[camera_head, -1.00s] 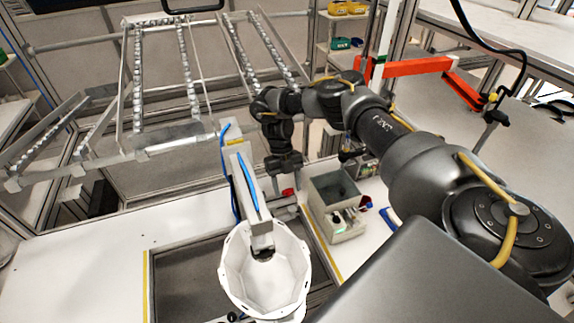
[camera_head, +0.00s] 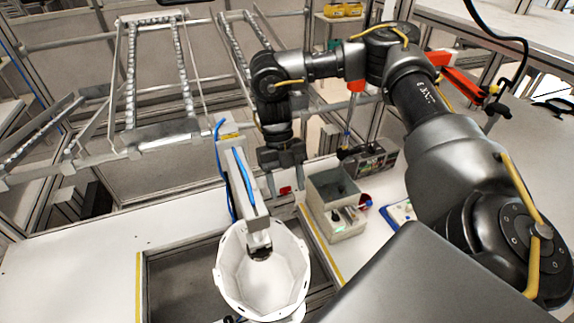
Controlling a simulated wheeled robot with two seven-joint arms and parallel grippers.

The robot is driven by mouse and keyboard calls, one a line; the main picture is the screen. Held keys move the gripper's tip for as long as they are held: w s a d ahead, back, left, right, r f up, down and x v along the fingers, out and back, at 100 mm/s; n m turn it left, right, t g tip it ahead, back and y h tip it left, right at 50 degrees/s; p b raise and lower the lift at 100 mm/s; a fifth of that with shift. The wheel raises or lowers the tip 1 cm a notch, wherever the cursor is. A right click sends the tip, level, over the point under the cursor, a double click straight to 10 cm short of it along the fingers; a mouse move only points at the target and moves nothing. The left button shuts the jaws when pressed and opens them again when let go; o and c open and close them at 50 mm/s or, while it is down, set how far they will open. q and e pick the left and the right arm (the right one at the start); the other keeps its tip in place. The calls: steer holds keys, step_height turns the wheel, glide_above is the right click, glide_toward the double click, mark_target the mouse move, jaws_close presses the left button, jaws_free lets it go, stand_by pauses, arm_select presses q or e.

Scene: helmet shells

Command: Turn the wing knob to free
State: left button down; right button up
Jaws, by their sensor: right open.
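A small red part, which looks like the wing knob (camera_head: 286,190), sits just right of the grey arm of the fixture (camera_head: 243,185). My right gripper (camera_head: 286,184) points down over it, open, with its fingertips close around or just above the red part. I cannot tell whether they touch it. The gripper body and fingers hide some of the area behind the knob. A white helmet shell (camera_head: 238,285) hangs open side up below the end of the fixture arm. My left gripper is out of view.
A grey bin (camera_head: 335,185) with a small control box (camera_head: 345,222) stands right of the knob. A dark device (camera_head: 370,163) and a blue-and-white item (camera_head: 402,212) lie further right. Roller racks (camera_head: 160,75) stand behind. The white table (camera_head: 75,260) is clear at left.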

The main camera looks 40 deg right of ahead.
steer(key=shift+s+a+r+b, duration=0.2)
steer(key=shift+s+a+r, duration=0.25)
steer(key=shift+s, duration=0.2)
steer(key=shift+s+a+r+b, duration=0.15)
steer(key=shift+s+a+r, duration=0.15)
steer(key=shift+s+a, duration=0.3)
steer(key=shift+d, duration=0.1)
